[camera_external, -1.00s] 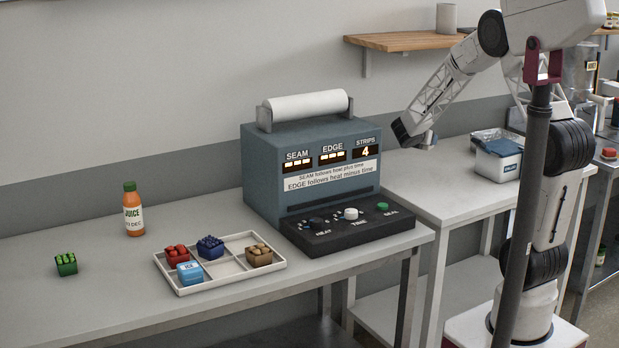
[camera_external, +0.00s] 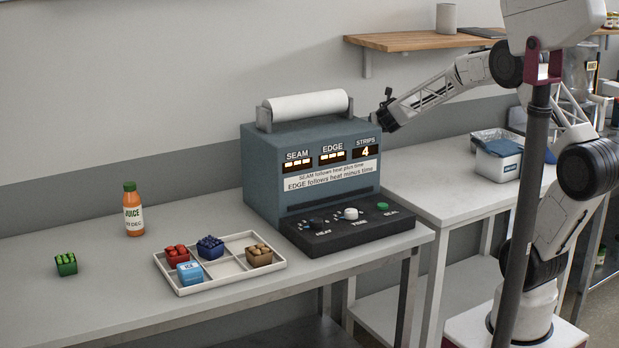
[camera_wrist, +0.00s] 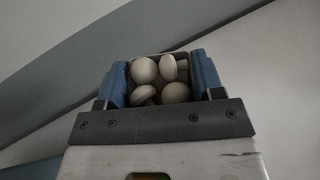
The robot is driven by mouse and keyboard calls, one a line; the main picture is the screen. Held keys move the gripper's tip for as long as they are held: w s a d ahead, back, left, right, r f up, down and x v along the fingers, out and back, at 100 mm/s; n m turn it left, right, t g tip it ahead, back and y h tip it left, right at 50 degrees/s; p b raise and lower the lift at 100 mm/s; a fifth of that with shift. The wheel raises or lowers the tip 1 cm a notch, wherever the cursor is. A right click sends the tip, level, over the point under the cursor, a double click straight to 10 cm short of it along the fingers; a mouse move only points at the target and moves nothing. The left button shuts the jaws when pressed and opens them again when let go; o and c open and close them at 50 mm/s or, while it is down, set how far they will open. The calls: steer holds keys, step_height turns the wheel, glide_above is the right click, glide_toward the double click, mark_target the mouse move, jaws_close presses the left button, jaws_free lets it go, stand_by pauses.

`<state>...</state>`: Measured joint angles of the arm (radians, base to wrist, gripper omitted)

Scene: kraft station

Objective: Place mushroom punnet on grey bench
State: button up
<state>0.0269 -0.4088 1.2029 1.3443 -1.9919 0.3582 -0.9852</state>
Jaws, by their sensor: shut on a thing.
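A punnet of pale, round-capped mushrooms (camera_wrist: 161,80) shows in the wrist view, held between the two blue fingers of my gripper (camera_wrist: 160,77). In the external view my gripper (camera_external: 384,117) is raised in the air at the upper right of the blue-grey sealing machine. The punnet cannot be made out there. A second pale grey bench (camera_external: 450,190) stands to the right. The wrist view shows mostly wall behind the punnet.
The sealing machine (camera_external: 262,185) stands on the long bench. A divided tray (camera_external: 228,268) holds several small punnets. A juice bottle (camera_external: 133,212) and a green punnet (camera_external: 66,264) stand left. A wooden shelf (camera_external: 405,41) is above.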

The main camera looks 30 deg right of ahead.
steer(key=a+r+n+t+y, duration=0.1)
steer(key=a+n+y, duration=0.3)
steer(key=a, duration=0.4)
steer(key=shift+w+y, duration=0.4)
steer(key=shift+y, duration=0.1)
steer(key=shift+r, duration=0.15)
steer(key=s+d+f+m+g+h, duration=0.1)
steer(key=s+d+f+m+h, duration=0.15)
steer(key=s+d, duration=0.55)
steer(key=s+d+f+m+h, duration=0.2)
steer(key=s+d+h, duration=0.1)
steer(key=s+d, duration=0.55)
steer(key=s+d+f+m+g+h, duration=0.1)
steer(key=s+d, duration=0.1)
steer(key=s, duration=0.3)
steer(key=s+d+f+m+g+h, duration=0.1)
steer(key=s+d+f, duration=0.1)
steer(key=s, duration=0.4)
steer(key=s+d+f+m+h, duration=0.2)
steer(key=s+d, duration=0.2)
steer(key=s, duration=0.2)
steer(key=shift+s+d+g, duration=0.1)
steer(key=shift+g, duration=0.3)
